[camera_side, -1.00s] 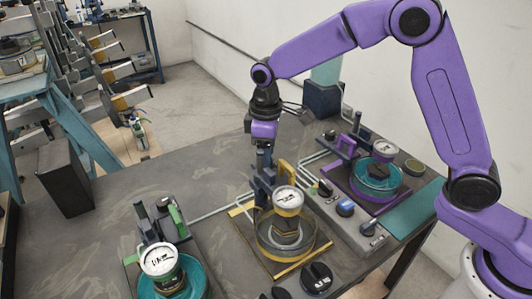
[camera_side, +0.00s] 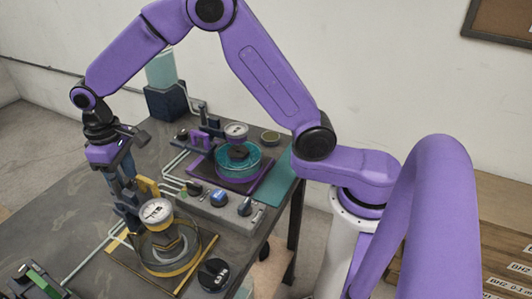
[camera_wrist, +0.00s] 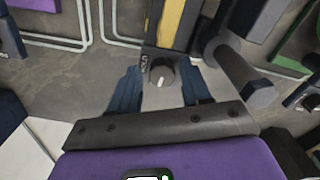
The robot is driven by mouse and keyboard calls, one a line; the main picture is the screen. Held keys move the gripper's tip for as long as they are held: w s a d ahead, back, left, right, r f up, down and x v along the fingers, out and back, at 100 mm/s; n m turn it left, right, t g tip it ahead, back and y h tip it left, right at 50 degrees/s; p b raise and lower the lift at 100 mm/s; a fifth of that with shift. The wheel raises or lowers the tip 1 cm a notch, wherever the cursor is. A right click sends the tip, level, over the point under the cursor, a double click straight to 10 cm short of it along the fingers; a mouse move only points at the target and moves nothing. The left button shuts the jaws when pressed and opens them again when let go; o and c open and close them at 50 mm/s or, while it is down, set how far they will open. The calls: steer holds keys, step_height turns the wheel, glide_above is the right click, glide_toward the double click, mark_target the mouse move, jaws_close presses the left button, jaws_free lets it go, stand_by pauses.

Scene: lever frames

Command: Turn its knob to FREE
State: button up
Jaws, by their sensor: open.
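The yellow-based lever frame (camera_side: 128,217) stands on the table in the side view, with a dial gauge (camera_side: 157,211) over its round tray (camera_side: 167,250). My gripper (camera_side: 128,190) points down at the back of this frame, beside its yellow block (camera_side: 148,188). In the wrist view a small grey knob with a pale pointer mark (camera_wrist: 162,72) sits on a light plate with lettering too small to read. My two blue fingers (camera_wrist: 160,88) are apart on either side of that plate. The side view does not show this knob clearly.
A grey console (camera_side: 219,205) with several knobs stands to the right. Behind it is a purple-based frame with a teal tray (camera_side: 238,163). A loose-looking black dial (camera_side: 213,273) lies in front. A green-topped frame (camera_side: 38,280) is at lower left. Pipes (camera_side: 95,250) cross the table.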

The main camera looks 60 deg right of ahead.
steer(key=m, duration=0.4)
steer(key=shift+w+a+m, duration=0.1)
steer(key=shift+a+m, duration=0.1)
steer(key=shift+m, duration=0.2)
steer(key=m, duration=0.4)
steer(key=shift+m, duration=0.3)
step_height(320, 180, up, 17)
steer(key=s+d+f+n, duration=0.3)
steer(key=s+d+n, duration=0.1)
steer(key=s, duration=0.5)
steer(key=s+d+f+n, duration=0.4)
steer(key=s+d+n, duration=0.1)
steer(key=s, duration=0.5)
steer(key=s+d+f+n, duration=0.3)
steer(key=s+n, duration=0.3)
steer(key=s, duration=0.3)
steer(key=shift+s+d+f+y, duration=0.2)
steer(key=shift+d+f+y, duration=0.1)
steer(key=shift+d, duration=0.45)
steer(key=shift+s+n, duration=0.1)
steer(key=shift+n, duration=0.2)
steer(key=shift+n, duration=0.9)
steer(key=s+d+f, duration=0.2)
steer(key=s+d, duration=0.1)
steer(key=shift+s, duration=0.25)
